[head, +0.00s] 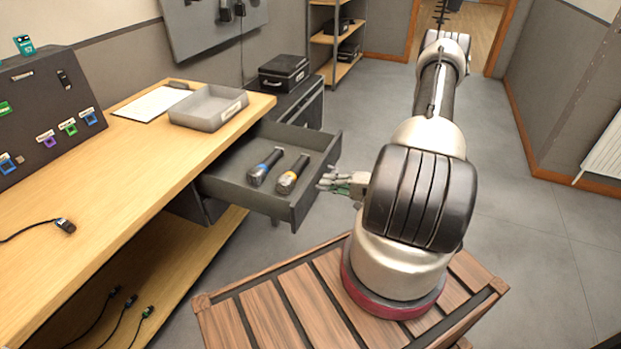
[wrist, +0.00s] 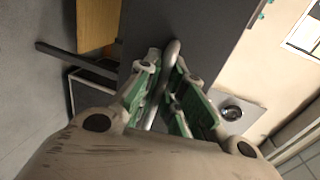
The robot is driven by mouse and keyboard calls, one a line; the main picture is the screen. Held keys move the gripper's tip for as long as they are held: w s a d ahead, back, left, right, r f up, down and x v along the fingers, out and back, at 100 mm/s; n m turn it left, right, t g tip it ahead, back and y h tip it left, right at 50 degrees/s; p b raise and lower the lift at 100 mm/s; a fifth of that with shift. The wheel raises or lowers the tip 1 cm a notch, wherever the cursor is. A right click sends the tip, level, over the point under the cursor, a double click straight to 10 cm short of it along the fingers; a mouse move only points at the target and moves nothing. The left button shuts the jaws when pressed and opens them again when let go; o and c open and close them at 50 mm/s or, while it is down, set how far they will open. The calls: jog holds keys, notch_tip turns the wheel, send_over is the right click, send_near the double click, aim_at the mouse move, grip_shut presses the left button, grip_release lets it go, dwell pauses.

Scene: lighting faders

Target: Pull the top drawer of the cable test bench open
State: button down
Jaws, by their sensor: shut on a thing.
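The top drawer (head: 255,200) of the wooden-topped bench (head: 150,175) stands pulled out well beyond the bench front. It is dark grey, and two torch-like tools, one with a blue band (head: 265,167) and one with a yellow band (head: 292,175), lie in it. My gripper (head: 325,182) is at the drawer's front panel. In the wrist view my gripper (wrist: 167,78) has its green-padded fingers shut around a grey bar handle (wrist: 172,50) on a dark panel (wrist: 205,35). The handle is hidden in the head view.
A grey tray (head: 207,108) and a white sheet (head: 152,103) lie on the bench top. A black case (head: 284,73) stands behind the drawer. My slatted wooden base deck is in front. Grey floor (head: 520,200) is clear to the right.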

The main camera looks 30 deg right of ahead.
jog(key=shift+f+v, duration=0.2)
jog(key=shift+v, duration=0.8)
jog(key=shift+f+v, duration=0.25)
jog(key=shift+v, duration=0.75)
jog(key=shift+s, duration=0.1)
jog(key=c, duration=1.5)
grip_release()
jog(key=shift+d, duration=0.15)
jog(key=v, duration=1.2)
